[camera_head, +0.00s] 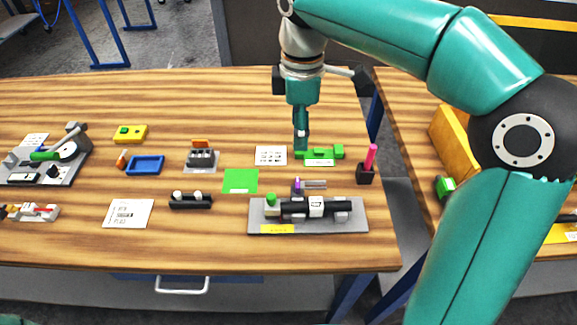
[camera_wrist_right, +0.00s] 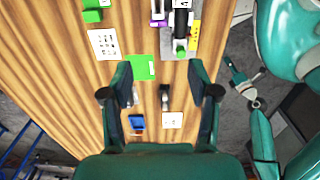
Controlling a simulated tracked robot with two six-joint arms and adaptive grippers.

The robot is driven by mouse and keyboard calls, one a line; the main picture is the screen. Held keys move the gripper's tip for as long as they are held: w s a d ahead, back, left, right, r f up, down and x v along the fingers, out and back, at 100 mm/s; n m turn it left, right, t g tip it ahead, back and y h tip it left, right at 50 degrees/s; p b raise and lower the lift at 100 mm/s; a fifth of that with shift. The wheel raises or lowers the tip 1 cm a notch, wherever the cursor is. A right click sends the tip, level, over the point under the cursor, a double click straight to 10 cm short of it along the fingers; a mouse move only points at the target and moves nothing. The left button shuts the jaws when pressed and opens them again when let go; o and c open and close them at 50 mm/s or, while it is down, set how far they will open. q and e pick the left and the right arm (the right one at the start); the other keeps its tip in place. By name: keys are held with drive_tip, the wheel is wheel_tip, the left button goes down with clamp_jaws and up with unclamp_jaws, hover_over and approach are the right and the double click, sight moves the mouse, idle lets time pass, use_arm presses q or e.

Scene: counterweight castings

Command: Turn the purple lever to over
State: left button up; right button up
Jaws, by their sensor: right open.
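The purple lever (camera_head: 296,182) is a small upright piece at the rear left part of a fixture on a grey plate (camera_head: 355,218). The fixture has a black horizontal cylinder, a green knob (camera_head: 270,200) and a yellow label. A short grey rod (camera_head: 316,184) lies just right of the lever. In the right wrist view the purple part (camera_wrist_right: 158,22) shows near the top, beyond the fingertips. My right gripper (camera_head: 302,146) points down, open and empty, behind the fixture and apart from the lever. Its spread fingers show in the wrist view (camera_wrist_right: 159,78). My left gripper is not in view.
A green block (camera_head: 322,153) stands close to my right gripper in the picture. A pink stick in a dark holder (camera_head: 367,172) stands right of it. A green square (camera_head: 240,181), a white card (camera_head: 271,155) and a black two-knob piece (camera_head: 190,201) lie left. The table's front strip is clear.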

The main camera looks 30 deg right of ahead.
sight(298, 182)
wheel_tip(298, 182, down, 17)
drive_tip(key=shift+w+d+r, duration=0.1)
drive_tip(key=shift+d+r, duration=0.05)
idle(0.4)
